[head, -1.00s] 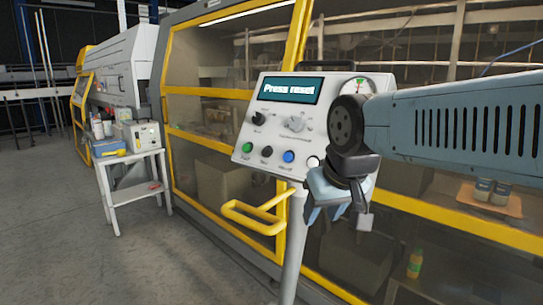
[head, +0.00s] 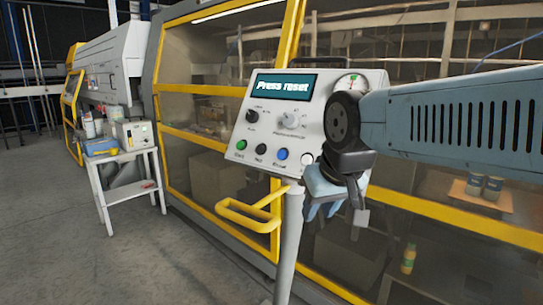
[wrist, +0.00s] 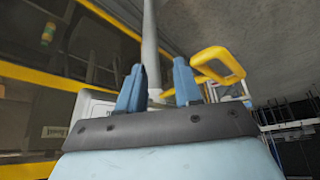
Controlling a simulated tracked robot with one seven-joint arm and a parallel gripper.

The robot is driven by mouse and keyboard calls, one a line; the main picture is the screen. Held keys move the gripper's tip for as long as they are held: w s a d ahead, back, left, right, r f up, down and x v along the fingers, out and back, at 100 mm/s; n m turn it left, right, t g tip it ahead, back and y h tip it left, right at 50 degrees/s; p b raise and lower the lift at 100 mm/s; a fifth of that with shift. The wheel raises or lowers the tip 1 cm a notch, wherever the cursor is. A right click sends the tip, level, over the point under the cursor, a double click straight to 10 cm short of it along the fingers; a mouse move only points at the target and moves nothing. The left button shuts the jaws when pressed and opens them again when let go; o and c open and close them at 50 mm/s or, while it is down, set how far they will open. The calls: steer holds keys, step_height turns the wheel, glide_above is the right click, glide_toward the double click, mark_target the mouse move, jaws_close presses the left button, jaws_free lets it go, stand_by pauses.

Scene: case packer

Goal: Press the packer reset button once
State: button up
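The control panel (head: 268,122) is a pale tilted box on a grey post, and its screen (head: 285,86) reads "Press reset". Along its lower edge are a green button (head: 241,145), a black button (head: 261,149), a blue button (head: 282,154) and a white button (head: 307,159). The small label under the blue button is too blurred to read surely. My gripper (head: 322,210) hangs fingers-down at the panel's lower right, right of and below the blue button. In the wrist view its two blue fingers (wrist: 158,76) are apart with nothing between them.
A yellow handle (head: 248,214) juts out below the panel beside the post (head: 288,245). The yellow-framed machine enclosure (head: 205,90) stands behind. A white side table (head: 128,165) with containers is at the left. The floor at the front left is clear.

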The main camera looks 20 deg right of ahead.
jaws_close()
stand_by(1.4)
